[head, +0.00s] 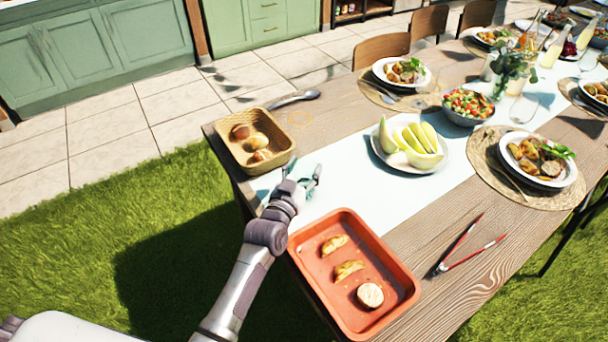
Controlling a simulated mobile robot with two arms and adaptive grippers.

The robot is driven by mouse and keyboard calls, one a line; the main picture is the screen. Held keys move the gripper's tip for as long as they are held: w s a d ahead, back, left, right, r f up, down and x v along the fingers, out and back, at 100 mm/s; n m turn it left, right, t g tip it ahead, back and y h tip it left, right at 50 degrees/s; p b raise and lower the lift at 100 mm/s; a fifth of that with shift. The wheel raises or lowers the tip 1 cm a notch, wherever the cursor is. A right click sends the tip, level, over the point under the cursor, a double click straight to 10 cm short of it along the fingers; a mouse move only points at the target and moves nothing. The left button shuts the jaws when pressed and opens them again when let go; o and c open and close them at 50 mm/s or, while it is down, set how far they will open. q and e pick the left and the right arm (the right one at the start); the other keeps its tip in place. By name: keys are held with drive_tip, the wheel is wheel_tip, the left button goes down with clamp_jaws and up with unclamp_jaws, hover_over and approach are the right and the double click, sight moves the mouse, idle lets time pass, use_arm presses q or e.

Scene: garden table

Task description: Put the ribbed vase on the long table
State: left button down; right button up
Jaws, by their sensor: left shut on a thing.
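The long table (460,265) is wooden with a pale runner and runs from the near middle to the upper right. My left gripper (304,178) is over its near left end, between the bread basket and the orange tray. It is shut on a small teal-green thing (293,184), mostly hidden by the hand and fingers. This seems to be the ribbed vase, but its ribs and base cannot be made out. I cannot tell whether it touches the table. My right gripper is not in view.
A bread basket (223,148), an orange tray (407,287) with food, a melon plate (378,151) and red-handled tongs (462,250) surround the hand. A spoon (293,99) lies behind the basket. The runner (345,185) is bare right of the hand. Set plates and glasses crowd the far end.

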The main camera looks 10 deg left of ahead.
use_arm(q)
drive_tip(key=shift+c, duration=1.6)
unclamp_jaws()
drive_tip(key=shift+s+r, duration=0.1)
drive_tip(key=shift+s, duration=0.05)
drive_tip(key=s+a, duration=0.2)
drive_tip(key=s, duration=0.9)
drive_tip(key=shift+s, duration=0.35)
